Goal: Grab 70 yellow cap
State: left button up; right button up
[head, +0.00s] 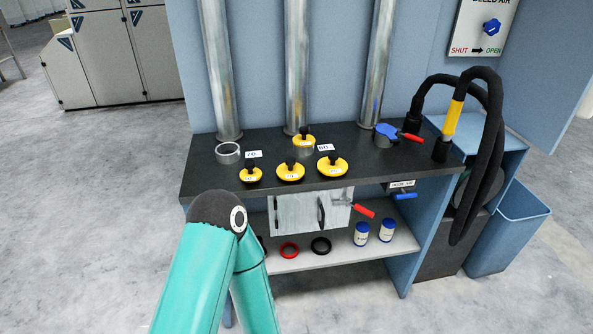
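Three yellow caps with black knobs lie in a row along the front of the dark bench top: a left one (250,175), a middle one (290,173) and a right one (332,168). Their front numbers are too small to read surely. Another yellow cap (303,141) sits on a metal port behind them, beside a label reading 60. An uncapped metal port (228,153) stands at the left beside a label (254,154) that seems to read 70. A bent teal arm of mine shows at lower left; neither gripper is visible.
Pipes (297,70) rise behind the bench (355,150). A blue valve with a red handle (388,132) and black hoses (485,120) are at right. The lower shelf (345,250) holds rings and two blue-lidded jars. Floor at left is clear.

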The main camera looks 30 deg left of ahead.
aim_at(290, 170)
jog(key=u, duration=1.2)
jog(key=i, duration=0.15)
jog(key=z, duration=2.9)
jog(key=k, duration=1.35)
jog(key=u, duration=3.45)
jog(key=k, duration=0.1)
jog(key=z, duration=3.7)
jog(key=i, duration=0.1)
jog(key=u, duration=2.7)
jog(key=i, duration=1)
jog(key=z, duration=0.1)
